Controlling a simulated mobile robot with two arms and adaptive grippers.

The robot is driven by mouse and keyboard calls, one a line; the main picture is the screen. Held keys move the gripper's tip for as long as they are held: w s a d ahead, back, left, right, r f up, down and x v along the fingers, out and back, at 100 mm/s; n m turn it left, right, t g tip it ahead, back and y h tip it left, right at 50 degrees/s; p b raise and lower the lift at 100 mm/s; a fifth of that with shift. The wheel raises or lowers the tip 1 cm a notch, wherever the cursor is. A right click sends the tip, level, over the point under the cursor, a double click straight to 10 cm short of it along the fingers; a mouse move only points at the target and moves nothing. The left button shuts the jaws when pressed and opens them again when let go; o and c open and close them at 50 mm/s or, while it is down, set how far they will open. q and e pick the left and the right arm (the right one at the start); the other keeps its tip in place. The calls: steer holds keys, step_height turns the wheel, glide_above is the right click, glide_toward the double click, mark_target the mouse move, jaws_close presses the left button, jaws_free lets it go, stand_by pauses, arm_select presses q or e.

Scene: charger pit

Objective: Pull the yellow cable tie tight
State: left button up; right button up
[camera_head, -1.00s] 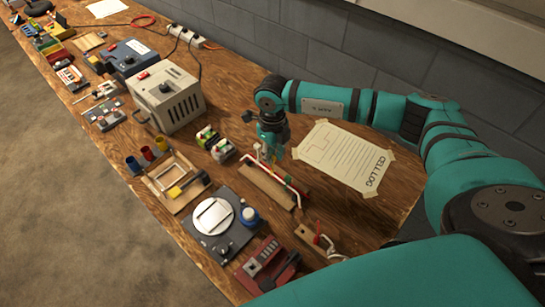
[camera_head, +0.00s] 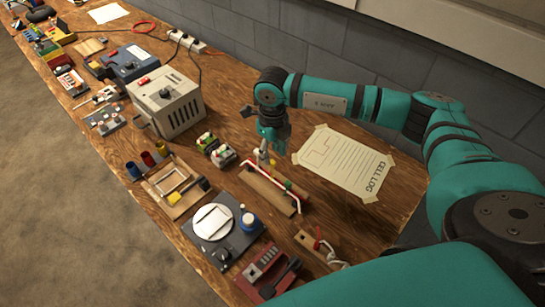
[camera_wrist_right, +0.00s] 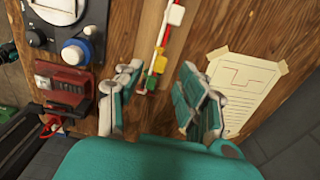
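The yellow cable tie (camera_wrist_right: 160,63) shows in the wrist view as a yellow piece on the red and white wires, above a wooden block (camera_head: 262,188). A white piece (camera_wrist_right: 175,15) and a green piece (camera_wrist_right: 147,83) are on the same run of wire. My right gripper (camera_head: 273,140) is above the far end of the block in the head view. In the wrist view my right gripper (camera_wrist_right: 160,75) is open, one finger on each side of the wires with the yellow piece between and beyond them. It holds nothing that I can see. My left gripper is out of view.
A taped paper (camera_head: 343,165) lies to the right of the block. A grey box (camera_head: 166,100) and a wooden frame (camera_head: 172,185) stand to the left.

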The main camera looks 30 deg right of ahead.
mark_target(273, 161)
step_height(273, 161, up, 9)
steer(key=shift+f, duration=0.15)
stand_by(0.5)
